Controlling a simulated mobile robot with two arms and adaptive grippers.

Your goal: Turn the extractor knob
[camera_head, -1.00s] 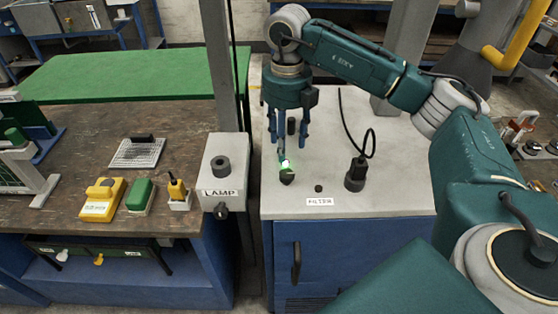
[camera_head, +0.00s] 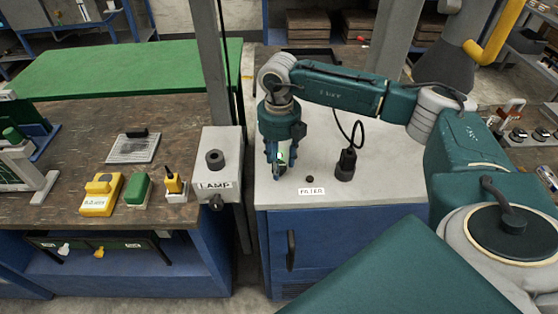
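A small dark knob (camera_head: 280,171) stands on the pale top of the blue cabinet, left of the FILTER label; no label naming it the extractor knob is readable. My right gripper (camera_head: 278,165) points down right over this knob, with its fingers around or just in front of it. The fingers cover most of the knob, and a small pale green glow shows between them. I cannot tell whether the fingers touch it or are closed on it. My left gripper is not in view.
The blue cabinet (camera_head: 340,235) also bears a small black button (camera_head: 310,180) and a black plug with a cable (camera_head: 346,163). A grey LAMP box (camera_head: 222,170) stands close on the left. A wooden bench with yellow and green devices lies further left.

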